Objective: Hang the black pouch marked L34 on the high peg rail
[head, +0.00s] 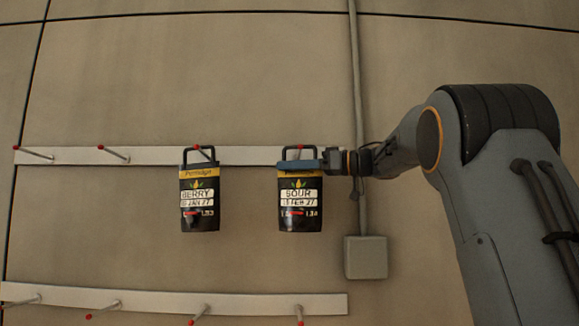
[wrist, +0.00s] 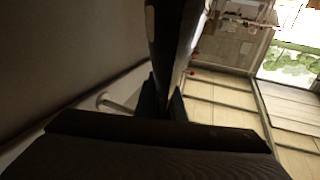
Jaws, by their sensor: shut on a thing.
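My gripper (head: 306,165) is shut on the top of the right black pouch (head: 299,208), just under its handle. This pouch has a yellow band and a white label reading SOUR; the small mark below looks like L34. It hangs upright in front of the high peg rail (head: 245,155). Its black handle loop surrounds a red-tipped peg in the head view; I cannot tell if the peg bears its weight. In the wrist view the dark pouch (wrist: 170,40) stands edge-on between the fingers (wrist: 163,103), with a pale peg (wrist: 115,104) to the left.
A similar black pouch (head: 199,205) labelled BERRY hangs at the peg to the left. Two pegs further left on the high rail are bare. A low peg rail (head: 160,302) with bare pegs runs below. A grey wall box (head: 366,257) and conduit (head: 356,80) are right of the pouch.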

